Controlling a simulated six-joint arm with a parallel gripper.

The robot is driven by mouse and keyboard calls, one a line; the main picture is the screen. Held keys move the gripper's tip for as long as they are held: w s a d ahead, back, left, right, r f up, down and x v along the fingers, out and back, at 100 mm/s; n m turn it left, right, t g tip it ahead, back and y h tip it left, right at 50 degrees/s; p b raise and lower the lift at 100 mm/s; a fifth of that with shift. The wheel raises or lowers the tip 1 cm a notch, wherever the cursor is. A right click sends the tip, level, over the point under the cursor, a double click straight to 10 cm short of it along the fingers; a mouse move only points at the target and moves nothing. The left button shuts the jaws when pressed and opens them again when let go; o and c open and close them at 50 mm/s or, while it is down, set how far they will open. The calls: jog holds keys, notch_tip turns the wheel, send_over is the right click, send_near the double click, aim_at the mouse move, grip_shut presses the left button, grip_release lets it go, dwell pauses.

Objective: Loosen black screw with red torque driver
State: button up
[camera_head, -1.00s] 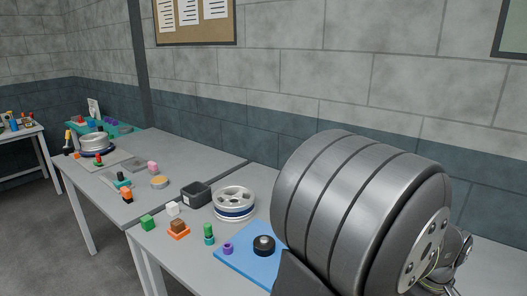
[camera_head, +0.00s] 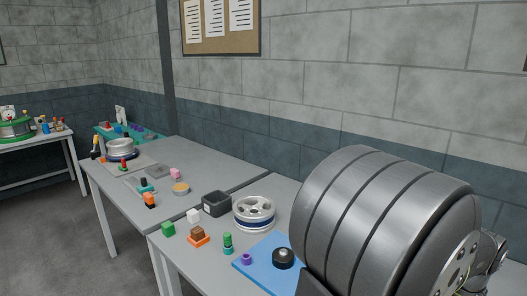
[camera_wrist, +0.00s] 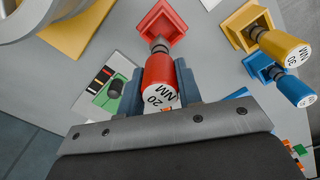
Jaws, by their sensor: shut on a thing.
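In the wrist view, my gripper (camera_wrist: 159,88) has its two blue-grey fingers shut on the red torque driver (camera_wrist: 159,72), one on each side of the handle. The driver's pale end cap, marked 20 NM, faces the camera. Its grey shaft points toward a red square holder (camera_wrist: 163,18); I cannot tell whether the tip is still inside it. I cannot make out a black screw in either view. My gripper's fingers do not show in the head view.
In the wrist view, a yellow driver (camera_wrist: 284,47) and a blue driver (camera_wrist: 294,89) stand in holders to the right. A striped panel (camera_wrist: 109,92) lies left of my gripper. In the head view, a wheel rim (camera_head: 254,212) and a blue mat (camera_head: 262,263) are on the table.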

jog(key=w+d, duration=0.5)
jog(key=w, duration=0.8)
jog(key=w+d+f, duration=0.1)
jog(key=w+d, duration=0.4)
jog(key=w, duration=0.7)
jog(key=shift+w+d+f, duration=0.15)
jog(key=shift+w+d, duration=0.05)
jog(key=shift+w, duration=0.15)
jog(key=shift+f, duration=0.1)
jog(key=shift+f, duration=0.8)
jog(key=shift+f, duration=0.5)
jog(key=o, duration=1.2)
jog(key=shift+o, duration=0.2)
